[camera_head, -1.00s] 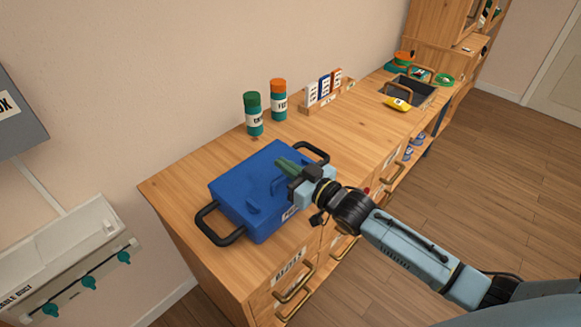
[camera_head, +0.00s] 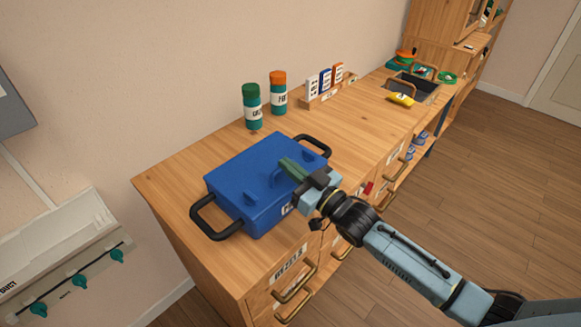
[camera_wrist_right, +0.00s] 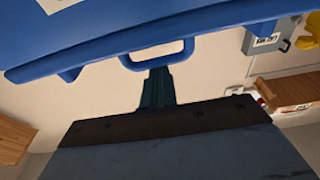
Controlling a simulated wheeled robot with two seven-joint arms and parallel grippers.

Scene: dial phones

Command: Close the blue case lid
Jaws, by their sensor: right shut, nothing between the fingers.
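The blue case (camera_head: 235,185) sits on the near left end of the wooden counter, and its lid (camera_head: 245,165) looks flat on top. A small blue loop shows on the lid near my right gripper, and it also shows in the right wrist view (camera_wrist_right: 157,60). My right gripper (camera_head: 287,166) is shut and empty, its green fingertips over the lid's front right part. In the wrist view the fingertips (camera_wrist_right: 157,78) are close to the loop; I cannot tell whether they touch. My left gripper is not in view.
Black side handles (camera_head: 222,230) stick out from the case. A green-capped bottle (camera_head: 253,107) and an orange-capped bottle (camera_head: 279,95) stand behind it. A wooden rack (camera_head: 330,95) with boxes is farther right. The counter (camera_head: 345,130) right of the case is clear.

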